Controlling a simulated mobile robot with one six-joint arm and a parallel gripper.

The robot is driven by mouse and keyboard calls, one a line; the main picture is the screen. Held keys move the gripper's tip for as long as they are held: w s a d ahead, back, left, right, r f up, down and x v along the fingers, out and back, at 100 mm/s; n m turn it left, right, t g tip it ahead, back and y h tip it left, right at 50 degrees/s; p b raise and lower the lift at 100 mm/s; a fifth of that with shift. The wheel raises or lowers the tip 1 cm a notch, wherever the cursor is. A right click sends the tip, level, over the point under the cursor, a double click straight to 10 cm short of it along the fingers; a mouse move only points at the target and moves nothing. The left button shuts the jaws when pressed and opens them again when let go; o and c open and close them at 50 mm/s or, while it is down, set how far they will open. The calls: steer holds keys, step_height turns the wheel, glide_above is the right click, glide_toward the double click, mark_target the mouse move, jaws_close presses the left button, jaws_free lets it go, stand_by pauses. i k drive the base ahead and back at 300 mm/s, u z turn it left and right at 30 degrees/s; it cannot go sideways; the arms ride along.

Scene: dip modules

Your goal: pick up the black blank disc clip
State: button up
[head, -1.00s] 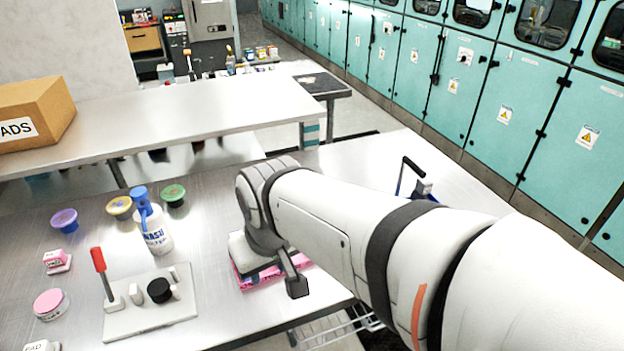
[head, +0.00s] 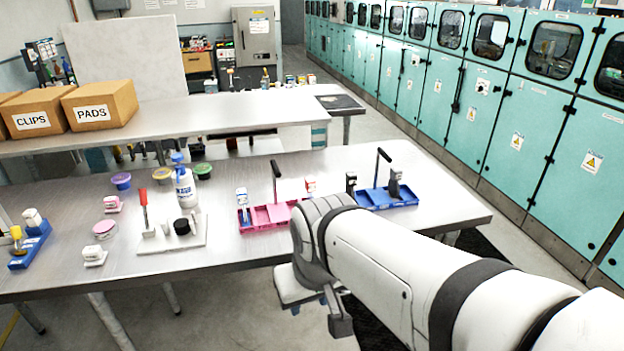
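I cannot tell for sure which thing is the black blank disc clip. Two upright dark pieces stand in the blue tray (head: 408,200): a black one with a pale front (head: 351,184) at the left end and a dark grey one (head: 394,186) further right. A round black piece (head: 182,227) sits on the white plate fixture with a red-handled lever (head: 144,200). My gripper (head: 318,305) hangs at the table's front edge, below and left of the blue tray and apart from it. Its fingertips are not clear enough to show whether it is open.
A pink tray (head: 258,217) with a black handle stands left of the blue tray. A white bottle (head: 186,190), several coloured tubs and a blue holder (head: 30,246) are further left. Boxes marked CLIPS (head: 35,118) and PADS (head: 100,104) stand on the back bench. The table's right end is clear.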

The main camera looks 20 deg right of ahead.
mark_target(351, 178)
steer(key=z, duration=0.75)
steer(key=i, duration=1)
steer(key=z, duration=0.35)
steer(key=k, duration=0.8)
steer(key=u, duration=0.15)
steer(key=i, duration=1)
steer(key=u, duration=0.05)
